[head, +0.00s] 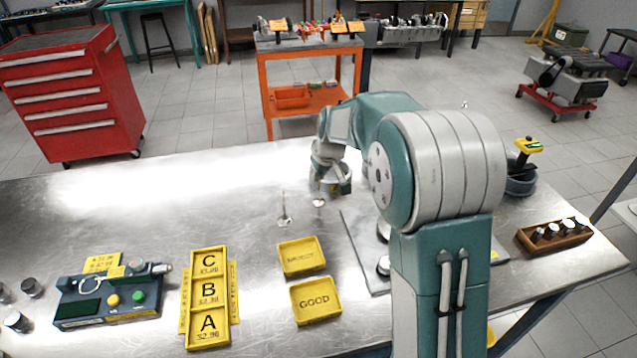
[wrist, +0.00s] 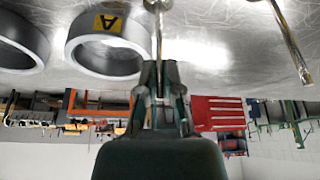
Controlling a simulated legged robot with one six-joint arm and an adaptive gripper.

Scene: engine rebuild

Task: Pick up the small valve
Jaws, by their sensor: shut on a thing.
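My gripper (wrist: 160,68) is shut on the thin stem of the small valve (wrist: 160,32), which shows below the fingertips with its round head at the top edge of the upside-down wrist view. In the head view my gripper (head: 320,191) is low over the steel bench, and the valve's head (head: 318,203) shows just under it. I cannot tell whether that head still touches the bench. Another valve (head: 284,210) stands upright on its head to the left, apart from my gripper. Its stem also shows at the right of the wrist view (wrist: 292,45).
Yellow REJECT (head: 301,256) and GOOD (head: 316,301) trays lie nearer on the bench. A yellow A/B/C tray (head: 209,297) and a gauge box (head: 110,297) are left. Metal rings, one labelled A (wrist: 108,45), stand close to my gripper. A wooden rack (head: 553,237) is right.

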